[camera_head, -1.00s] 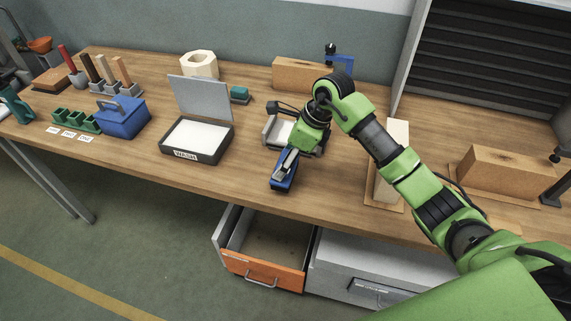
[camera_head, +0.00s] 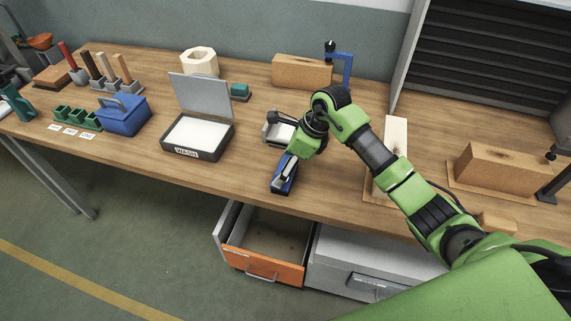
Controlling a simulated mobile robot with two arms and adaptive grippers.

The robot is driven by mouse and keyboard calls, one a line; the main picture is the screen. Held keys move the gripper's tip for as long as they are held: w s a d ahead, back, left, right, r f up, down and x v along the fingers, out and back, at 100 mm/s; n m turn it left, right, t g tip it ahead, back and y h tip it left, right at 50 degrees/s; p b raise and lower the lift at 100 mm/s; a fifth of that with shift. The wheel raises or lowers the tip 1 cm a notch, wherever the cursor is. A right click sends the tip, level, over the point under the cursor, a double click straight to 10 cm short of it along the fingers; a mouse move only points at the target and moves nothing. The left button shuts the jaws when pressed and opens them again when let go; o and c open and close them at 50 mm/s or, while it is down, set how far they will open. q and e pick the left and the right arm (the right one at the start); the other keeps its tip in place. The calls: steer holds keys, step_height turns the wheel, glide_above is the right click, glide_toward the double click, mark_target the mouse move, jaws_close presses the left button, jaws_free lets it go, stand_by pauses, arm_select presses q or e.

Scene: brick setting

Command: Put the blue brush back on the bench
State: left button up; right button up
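The blue brush (camera_head: 284,187) is at the front part of the wooden bench (camera_head: 235,185), just above the open drawer. My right gripper (camera_head: 287,173) comes down over it from the upper right, with its grey and black fingers against the brush. It looks shut on the brush, though its own fingers partly hide the grip. The brush is at or very close to the bench top; I cannot tell whether it touches. My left gripper is not in view.
An orange-fronted drawer (camera_head: 262,265) stands open below the bench. A black WASH box (camera_head: 198,155) with raised lid is to the left, and a grey tray (camera_head: 270,137) is partly behind my gripper. A blue toolbox (camera_head: 124,117) stands further left. Bench space left of the brush is clear.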

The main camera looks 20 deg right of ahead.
steer(key=shift+r, duration=0.25)
steer(key=b+v, duration=0.2)
steer(key=v, duration=0.9)
steer(key=shift+d+r+b, duration=0.15)
steer(key=shift+r+b, duration=0.15)
steer(key=shift+r, duration=0.05)
steer(key=shift+s, duration=0.1)
stand_by(0.4)
